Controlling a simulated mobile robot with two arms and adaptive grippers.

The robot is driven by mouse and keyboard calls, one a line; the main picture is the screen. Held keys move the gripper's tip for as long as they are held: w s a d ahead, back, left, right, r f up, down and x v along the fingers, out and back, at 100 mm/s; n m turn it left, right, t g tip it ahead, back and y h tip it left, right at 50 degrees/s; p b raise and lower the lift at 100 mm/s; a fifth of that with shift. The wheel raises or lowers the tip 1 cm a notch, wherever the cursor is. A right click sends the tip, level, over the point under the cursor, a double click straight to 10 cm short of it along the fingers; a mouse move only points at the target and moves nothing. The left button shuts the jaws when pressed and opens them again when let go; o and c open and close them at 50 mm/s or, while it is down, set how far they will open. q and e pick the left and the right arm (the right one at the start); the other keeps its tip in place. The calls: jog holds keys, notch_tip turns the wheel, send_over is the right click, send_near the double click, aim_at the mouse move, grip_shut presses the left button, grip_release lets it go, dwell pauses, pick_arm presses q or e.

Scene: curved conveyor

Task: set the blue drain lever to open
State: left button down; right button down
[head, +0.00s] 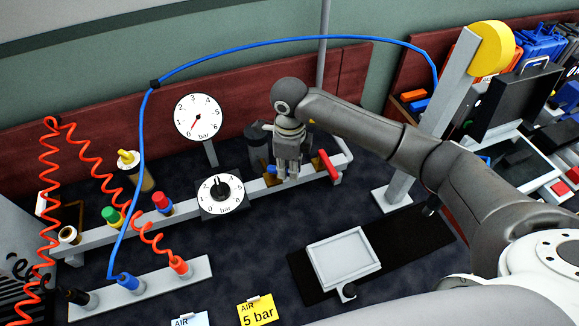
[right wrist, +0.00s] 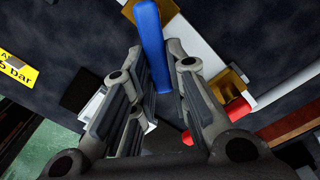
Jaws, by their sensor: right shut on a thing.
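The blue drain lever (right wrist: 151,40) is a long, rounded blue bar between the fingers of my right gripper (right wrist: 158,65) in the right wrist view. The fingers are shut on it, and its far end sticks out past the fingertips. In the head view my right gripper (head: 287,177) points down at the grey rail (head: 327,178), between the black dial and the red lever (head: 329,167). A small blue part (head: 271,170) shows just left of the fingers there; the rest is hidden behind them. My left gripper is not in view.
A black dial (head: 221,193) and a round gauge (head: 201,117) stand left of my gripper. A blue hose (head: 260,43) arches overhead and red coiled hoses (head: 45,200) hang at the left. A yellow "5 bar" card (head: 258,311) and a grey tray (head: 318,272) lie in front.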

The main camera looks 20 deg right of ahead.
jog(key=c, duration=1.4)
grip_release()
notch_tip(320, 180, up, 12)
jog(key=shift+f, duration=0.1)
